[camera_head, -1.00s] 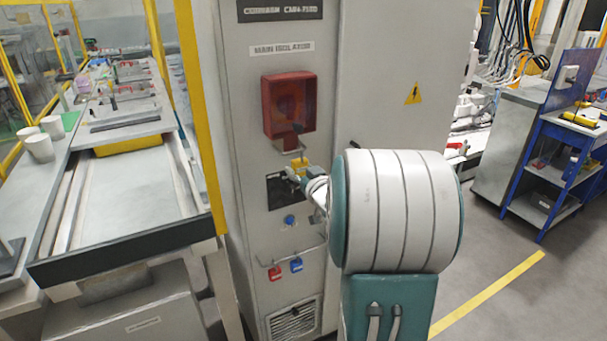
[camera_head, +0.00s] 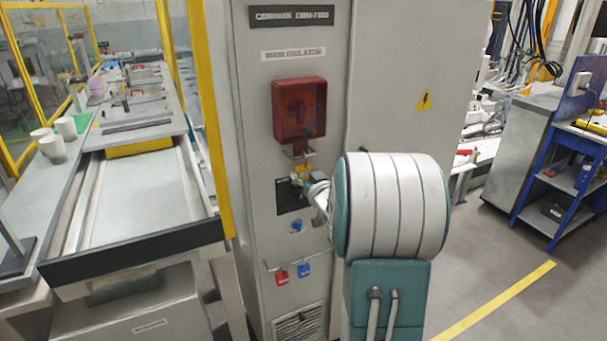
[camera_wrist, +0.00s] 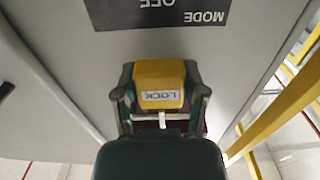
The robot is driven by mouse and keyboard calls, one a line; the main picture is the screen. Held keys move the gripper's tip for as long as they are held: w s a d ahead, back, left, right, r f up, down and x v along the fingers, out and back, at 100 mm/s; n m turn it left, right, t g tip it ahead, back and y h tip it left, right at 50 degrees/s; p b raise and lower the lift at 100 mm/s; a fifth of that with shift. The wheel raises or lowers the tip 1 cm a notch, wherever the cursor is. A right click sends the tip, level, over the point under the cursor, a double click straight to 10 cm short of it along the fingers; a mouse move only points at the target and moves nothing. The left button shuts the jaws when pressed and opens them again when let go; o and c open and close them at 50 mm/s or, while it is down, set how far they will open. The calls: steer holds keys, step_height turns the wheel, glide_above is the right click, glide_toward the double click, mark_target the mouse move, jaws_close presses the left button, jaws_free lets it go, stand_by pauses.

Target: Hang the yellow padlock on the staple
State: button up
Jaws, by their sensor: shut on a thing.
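The yellow padlock (camera_head: 303,170) is in my gripper (camera_head: 304,181), in front of the grey cabinet just below the staple. In the wrist view, the padlock (camera_wrist: 159,75) sits between the two fingers of my gripper (camera_wrist: 160,90), its LOCK label facing the camera. The staple (camera_head: 299,153) is a small metal piece under the red isolator box (camera_head: 299,110). The shackle is too small in the head view to tell whether it touches or passes through the staple. The staple cannot be made out in the wrist view.
A dark panel (camera_head: 285,205) and blue knob (camera_head: 296,226) lie below the padlock. A yellow post (camera_head: 209,120) and conveyor (camera_head: 130,200) stand left. Floor is open at right.

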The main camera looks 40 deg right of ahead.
steer(key=o, duration=1.2)
steer(key=shift+o, duration=0.3)
steer(key=v, duration=1.2)
steer(key=a+r+g, duration=0.2)
steer(key=a+g, duration=0.4)
steer(key=a, duration=0.6)
steer(key=s+a+f+n+g+y, duration=0.2)
steer(key=s+a+g+y, duration=0.2)
steer(key=s+a, duration=1.2)
steer(key=shift+a+n+g, duration=0.4)
steer(key=shift+a+g, duration=0.3)
steer(key=shift+g, duration=0.2)
steer(key=shift+f, duration=0.15)
